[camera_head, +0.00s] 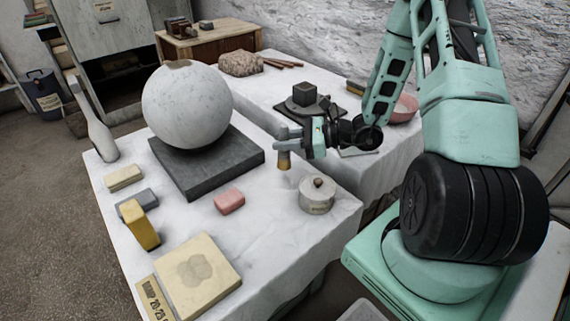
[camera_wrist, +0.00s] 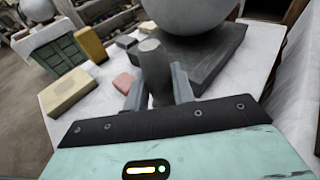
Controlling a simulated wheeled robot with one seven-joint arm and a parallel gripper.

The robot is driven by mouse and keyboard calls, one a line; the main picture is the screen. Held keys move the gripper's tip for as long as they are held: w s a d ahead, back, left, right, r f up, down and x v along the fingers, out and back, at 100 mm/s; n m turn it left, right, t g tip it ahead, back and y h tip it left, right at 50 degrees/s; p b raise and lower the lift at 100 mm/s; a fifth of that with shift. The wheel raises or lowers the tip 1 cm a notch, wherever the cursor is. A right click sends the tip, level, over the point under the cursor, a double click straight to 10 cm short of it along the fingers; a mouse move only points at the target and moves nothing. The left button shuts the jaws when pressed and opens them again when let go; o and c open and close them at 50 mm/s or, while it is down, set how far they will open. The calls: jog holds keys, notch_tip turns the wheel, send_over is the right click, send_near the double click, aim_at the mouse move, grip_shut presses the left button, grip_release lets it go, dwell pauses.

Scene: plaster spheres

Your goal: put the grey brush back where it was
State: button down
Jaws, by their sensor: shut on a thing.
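My gripper (camera_head: 292,137) is shut on the grey brush (camera_head: 284,146). The brush has a grey handle and a tan lower end, and hangs roughly upright above the white-covered front table (camera_head: 265,218), between the dark slab and the lidded pot. In the wrist view the grey handle (camera_wrist: 153,65) stands between my two fingers (camera_wrist: 158,92). The bristle end is hidden there. The brush looks clear of the table top. No marked place for the brush can be made out.
A large plaster sphere (camera_head: 187,105) rests on a dark slab (camera_head: 205,166). Near the brush are a lidded pot (camera_head: 317,197) and a pink block (camera_head: 229,201). The front-right cloth is bare.

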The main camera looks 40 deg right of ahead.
aim_at(284, 156)
jog(key=shift+a+f+b, duration=0.1)
jog(key=shift+f+b, duration=0.4)
jog(key=shift+f, duration=1.95)
jog(key=shift+f, duration=0.1)
jog(key=shift+f, duration=0.15)
jog(key=c, duration=1.2)
grip_release()
jog(key=shift+o, duration=0.2)
